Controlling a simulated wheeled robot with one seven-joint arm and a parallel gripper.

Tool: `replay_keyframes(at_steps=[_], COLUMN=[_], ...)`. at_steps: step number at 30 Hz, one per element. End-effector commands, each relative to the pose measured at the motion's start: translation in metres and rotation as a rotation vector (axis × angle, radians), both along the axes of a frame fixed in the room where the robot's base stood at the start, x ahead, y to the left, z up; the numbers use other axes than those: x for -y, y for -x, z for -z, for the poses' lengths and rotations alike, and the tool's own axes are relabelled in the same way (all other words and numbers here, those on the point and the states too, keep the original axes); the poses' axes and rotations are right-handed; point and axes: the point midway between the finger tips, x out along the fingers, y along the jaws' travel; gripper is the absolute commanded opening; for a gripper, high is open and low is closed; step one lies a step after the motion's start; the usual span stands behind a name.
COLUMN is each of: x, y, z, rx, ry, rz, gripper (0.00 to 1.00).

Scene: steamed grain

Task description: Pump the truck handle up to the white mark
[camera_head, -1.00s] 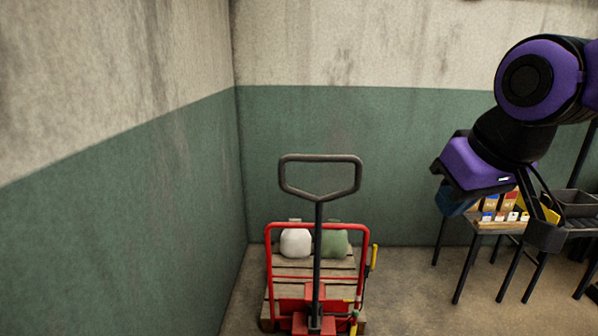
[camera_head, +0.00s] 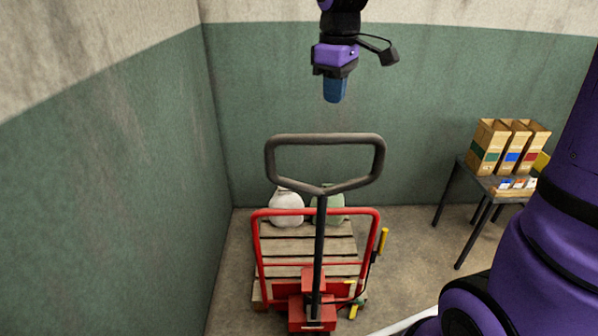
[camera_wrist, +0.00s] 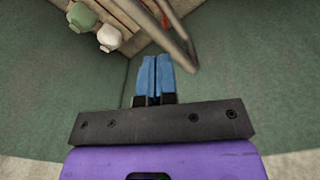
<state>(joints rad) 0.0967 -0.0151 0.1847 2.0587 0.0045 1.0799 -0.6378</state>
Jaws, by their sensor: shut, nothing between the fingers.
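The truck handle (camera_head: 325,138) is a dark grey loop on a dark shaft, standing upright at the front of the red pallet truck (camera_head: 312,312). In the wrist view part of the handle (camera_wrist: 180,45) shows just beyond the fingertips. My gripper (camera_head: 334,98) is shut and empty, with blue fingers pointing down, above and behind the handle loop in the head view. The blue fingers also show side by side in the wrist view (camera_wrist: 155,62). They look apart from the handle. I cannot make out a white mark.
A wooden pallet (camera_head: 310,243) on the truck carries a white sack (camera_head: 286,210) and a green sack (camera_head: 328,206). A yellow-handled lever (camera_head: 382,240) stands at the right. Green walls close in left and behind. A table (camera_head: 462,172) with file boxes (camera_head: 490,145) is at right.

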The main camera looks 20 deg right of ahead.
Motion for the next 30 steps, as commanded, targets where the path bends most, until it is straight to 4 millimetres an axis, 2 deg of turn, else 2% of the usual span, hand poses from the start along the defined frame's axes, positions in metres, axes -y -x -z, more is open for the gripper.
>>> replay_keyframes(at_steps=[1, 3, 9, 15, 22, 26, 30], x=[-0.002, -0.005, -0.013, -0.019, -0.022, -0.024, -0.026], y=[-0.016, -0.035, -0.085, -0.119, -0.134, -0.133, -0.127], z=[0.011, 0.024, 0.068, 0.107, 0.129, 0.138, 0.157], rx=[-0.032, -0.069, -0.168, -0.234, -0.262, -0.266, -0.267], ry=[-0.008, -0.021, -0.076, -0.138, -0.175, -0.178, -0.178], rz=[-0.041, -0.104, -0.277, -0.41, -0.476, -0.482, -0.482], gripper=[0.0, 0.0, 0.0, 0.0, 0.0, 0.0, 0.0])
